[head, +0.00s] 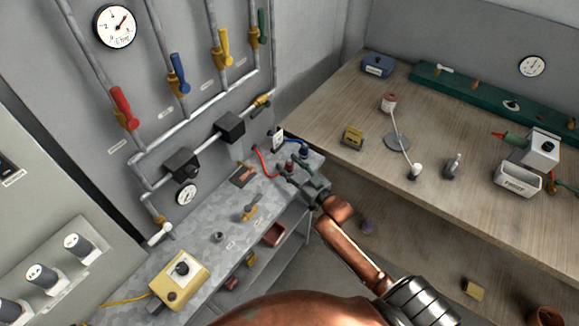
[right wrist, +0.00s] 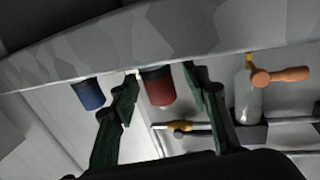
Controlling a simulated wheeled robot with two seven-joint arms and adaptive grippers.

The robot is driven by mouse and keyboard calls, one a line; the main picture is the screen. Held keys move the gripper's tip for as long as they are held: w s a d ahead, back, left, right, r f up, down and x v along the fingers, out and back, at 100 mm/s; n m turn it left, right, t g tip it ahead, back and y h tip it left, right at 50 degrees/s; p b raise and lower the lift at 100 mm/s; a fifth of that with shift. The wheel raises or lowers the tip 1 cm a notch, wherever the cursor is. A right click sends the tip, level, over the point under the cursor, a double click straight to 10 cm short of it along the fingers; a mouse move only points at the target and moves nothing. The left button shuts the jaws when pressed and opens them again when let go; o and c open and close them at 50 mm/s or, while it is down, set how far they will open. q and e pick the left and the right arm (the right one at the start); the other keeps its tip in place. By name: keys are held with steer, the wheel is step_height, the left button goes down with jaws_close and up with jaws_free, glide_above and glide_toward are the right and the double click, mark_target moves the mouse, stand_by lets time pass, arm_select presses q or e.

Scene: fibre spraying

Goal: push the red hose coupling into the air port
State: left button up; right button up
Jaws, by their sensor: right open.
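The red hose coupling (right wrist: 158,88) is a dark red cylinder with a black end, standing at the metal bench surface between my right gripper's two fingers. It also shows small in the head view (head: 289,167), with a red hose beside it. My right gripper (head: 297,172) is open at the bench's far right end. In the right wrist view, its dark green fingers (right wrist: 161,82) stand either side of the coupling, with a visible gap on the right. A blue coupling (right wrist: 88,93) stands outside the fingers. I cannot make out the air port. My left gripper is not in view.
The metal bench (head: 130,282) carries a yellow box (head: 180,282) and a brass valve (head: 250,210). Pipes with coloured valve handles run on the wall behind. A wooden table (head: 345,105) with several items stands at the right.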

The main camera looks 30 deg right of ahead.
steer(key=shift+c, duration=0.2)
jaws_close()
stand_by(0.3)
steer(key=shift+r, duration=0.1)
